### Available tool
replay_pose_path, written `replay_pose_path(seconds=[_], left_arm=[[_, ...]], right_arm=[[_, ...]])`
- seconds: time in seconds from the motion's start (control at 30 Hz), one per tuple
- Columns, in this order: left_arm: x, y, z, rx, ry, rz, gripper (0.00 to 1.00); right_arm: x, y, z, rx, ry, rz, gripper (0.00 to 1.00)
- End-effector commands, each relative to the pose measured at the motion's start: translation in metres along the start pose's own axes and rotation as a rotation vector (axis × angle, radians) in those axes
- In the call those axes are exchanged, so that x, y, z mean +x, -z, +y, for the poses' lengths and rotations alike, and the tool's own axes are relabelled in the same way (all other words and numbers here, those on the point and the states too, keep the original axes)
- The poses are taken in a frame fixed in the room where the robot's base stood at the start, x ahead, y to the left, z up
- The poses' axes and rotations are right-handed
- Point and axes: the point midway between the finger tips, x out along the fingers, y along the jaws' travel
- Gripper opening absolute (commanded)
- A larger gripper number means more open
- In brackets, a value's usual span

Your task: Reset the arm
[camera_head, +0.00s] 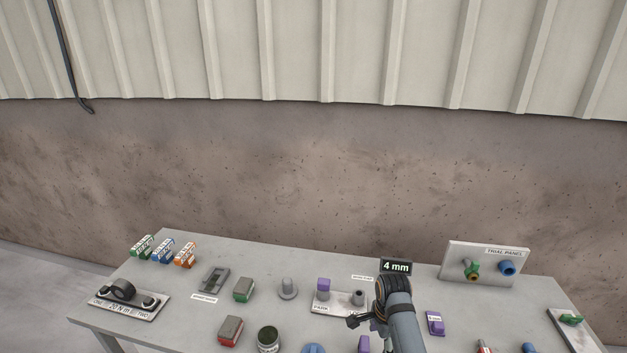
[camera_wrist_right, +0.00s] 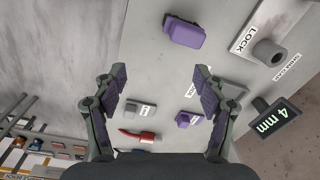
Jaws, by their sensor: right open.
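In the right wrist view the two fingers of the right gripper (camera_wrist_right: 155,75) stand wide apart with nothing between the tips. A purple block (camera_wrist_right: 184,30) lies beyond the fingertips, apart from them. The arm hides part of the table behind it. My left gripper is not in the head view.
A 4 mm display (camera_head: 396,267) stands behind the arm. The trial panel (camera_head: 486,264) with green and blue fittings is at the back right. A torque plate (camera_head: 130,303), labelled boxes (camera_head: 163,251), a green block (camera_head: 243,290), a red block (camera_head: 230,331) and a round tin (camera_head: 268,340) stand left.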

Motion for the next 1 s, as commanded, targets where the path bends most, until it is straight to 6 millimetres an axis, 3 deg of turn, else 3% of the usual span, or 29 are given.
replay_pose_path(seconds=[0.03,0.1,0.3,0.5,0.77,1.0], left_arm=[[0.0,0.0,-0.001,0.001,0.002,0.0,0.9],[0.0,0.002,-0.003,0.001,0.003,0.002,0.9],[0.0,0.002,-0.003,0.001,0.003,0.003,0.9],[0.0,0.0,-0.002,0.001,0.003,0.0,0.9],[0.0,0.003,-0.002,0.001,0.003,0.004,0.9],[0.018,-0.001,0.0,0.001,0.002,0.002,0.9]], right_arm=[[0.011,0.011,0.03,-0.134,0.017,0.017,0.72],[0.015,0.021,0.065,-0.36,0.051,0.048,0.72],[0.003,0.033,0.132,-0.833,0.099,0.128,0.72],[-0.019,0.032,0.176,-1.168,0.117,0.192,0.72],[-0.055,0.025,0.22,-1.547,0.129,0.268,0.72],[0.029,0.031,0.211,-1.539,0.109,0.245,0.72]])
